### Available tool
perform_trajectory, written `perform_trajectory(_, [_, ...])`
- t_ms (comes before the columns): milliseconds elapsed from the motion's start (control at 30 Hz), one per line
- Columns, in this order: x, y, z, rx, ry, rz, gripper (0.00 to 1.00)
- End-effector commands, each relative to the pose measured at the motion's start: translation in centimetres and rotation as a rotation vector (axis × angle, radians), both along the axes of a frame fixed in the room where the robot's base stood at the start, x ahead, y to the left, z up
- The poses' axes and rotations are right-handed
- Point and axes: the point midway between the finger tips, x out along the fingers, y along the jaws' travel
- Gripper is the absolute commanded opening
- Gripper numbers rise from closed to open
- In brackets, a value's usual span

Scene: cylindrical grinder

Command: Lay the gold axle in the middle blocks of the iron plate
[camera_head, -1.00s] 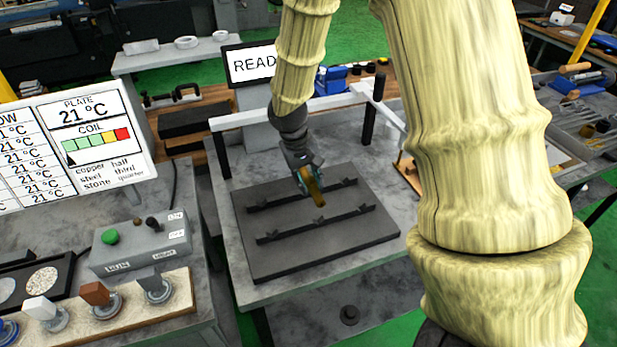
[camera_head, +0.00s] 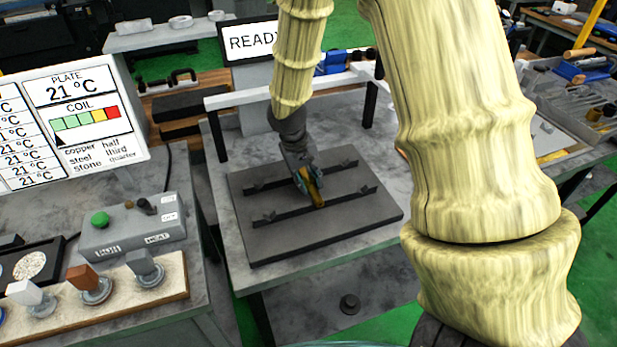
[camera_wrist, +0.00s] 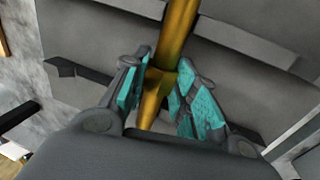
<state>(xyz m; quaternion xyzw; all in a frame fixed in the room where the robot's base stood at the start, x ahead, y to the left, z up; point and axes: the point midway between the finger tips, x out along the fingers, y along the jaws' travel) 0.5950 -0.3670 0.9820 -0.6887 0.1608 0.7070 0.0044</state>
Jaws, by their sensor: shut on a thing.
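The gold axle (camera_head: 316,190) is in my gripper (camera_head: 308,188), which is over the middle of the iron plate (camera_head: 290,237). The wrist view shows the axle (camera_wrist: 178,40) between the two teal-padded fingers of my gripper (camera_wrist: 160,92), running up out of the frame. The iron plate (camera_wrist: 90,35) lies below it there. The plate carries two dark parallel rails with small blocks (camera_head: 270,215) along them. In the head view the axle's lower end appears close to the front rail between its end blocks. I cannot tell whether it touches. The gripper hides part of the rails.
A white rail on dark posts (camera_head: 240,97) runs behind the plate. A control box (camera_head: 135,228) with a green button and a display (camera_head: 75,115) reading 21 °C stand at left. A "READY" screen (camera_head: 250,42) stands behind. The plate's front is clear.

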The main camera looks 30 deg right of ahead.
Motion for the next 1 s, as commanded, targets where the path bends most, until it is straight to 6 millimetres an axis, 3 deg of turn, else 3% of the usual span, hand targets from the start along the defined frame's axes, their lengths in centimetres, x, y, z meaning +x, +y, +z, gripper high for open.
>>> perform_trajectory(467, [0.04, -0.02, -0.02, 0.000, -0.001, 0.000, 0.00])
perform_trajectory(500, [0.04, -0.02, -0.02, 0.000, -0.001, 0.000, 0.34])
perform_trajectory(600, [0.03, -0.02, -0.03, 0.000, 0.000, 0.000, 0.52])
perform_trajectory(1000, [0.01, 0.03, 0.14, 0.000, 0.000, -0.001, 0.53])
